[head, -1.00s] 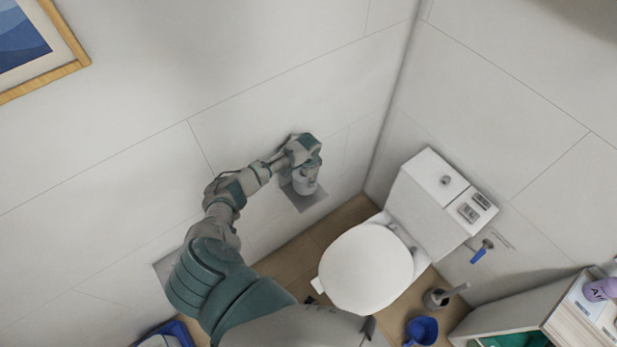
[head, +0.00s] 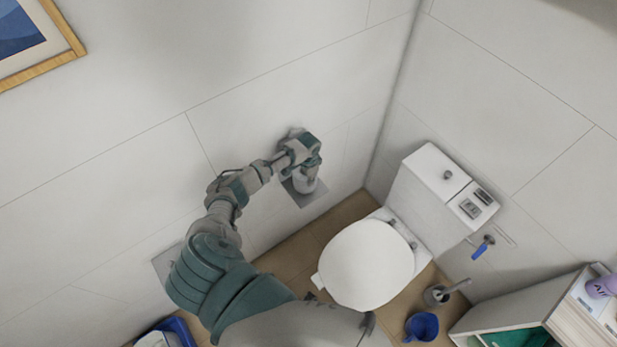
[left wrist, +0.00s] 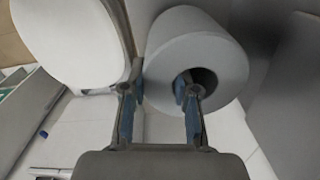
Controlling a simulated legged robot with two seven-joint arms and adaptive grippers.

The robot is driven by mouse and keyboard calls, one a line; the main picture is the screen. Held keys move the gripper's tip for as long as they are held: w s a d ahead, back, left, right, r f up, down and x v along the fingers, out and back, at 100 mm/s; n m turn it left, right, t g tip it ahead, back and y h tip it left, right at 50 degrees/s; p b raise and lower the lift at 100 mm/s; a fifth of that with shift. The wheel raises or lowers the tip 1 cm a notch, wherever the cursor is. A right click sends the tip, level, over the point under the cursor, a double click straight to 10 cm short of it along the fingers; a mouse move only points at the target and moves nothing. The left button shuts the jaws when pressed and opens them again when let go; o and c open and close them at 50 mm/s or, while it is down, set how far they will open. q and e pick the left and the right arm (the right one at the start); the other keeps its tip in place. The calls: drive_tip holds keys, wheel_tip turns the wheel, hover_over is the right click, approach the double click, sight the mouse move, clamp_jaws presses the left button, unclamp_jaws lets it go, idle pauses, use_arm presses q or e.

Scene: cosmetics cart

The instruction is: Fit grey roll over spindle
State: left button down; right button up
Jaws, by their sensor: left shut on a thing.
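The grey roll (head: 304,183) is by the left wall, under my left gripper (head: 309,162). In the left wrist view the roll (left wrist: 205,50) shows its end face and open core. My left gripper (left wrist: 160,86) is shut on the roll's wall, one finger inside the core and the other against the outside. A grey plate (head: 310,199) shows behind and below the roll at the wall. I cannot make out the spindle; the roll and gripper cover that spot. My right gripper is not in view.
A white toilet (head: 366,268) stands to the right of the roll, with a brush holder (head: 436,296) and blue pot (head: 421,328) beside it. A shelf unit (head: 520,308) is at the lower right. A framed picture (head: 35,45) hangs at the upper left.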

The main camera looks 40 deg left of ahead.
use_arm(q)
drive_tip(key=shift+f+b, duration=0.65)
drive_tip(key=shift+f, duration=0.7)
drive_tip(key=c, duration=0.8)
unclamp_jaws()
wheel_tip(320, 180, up, 12)
drive_tip(key=shift+f, duration=0.1)
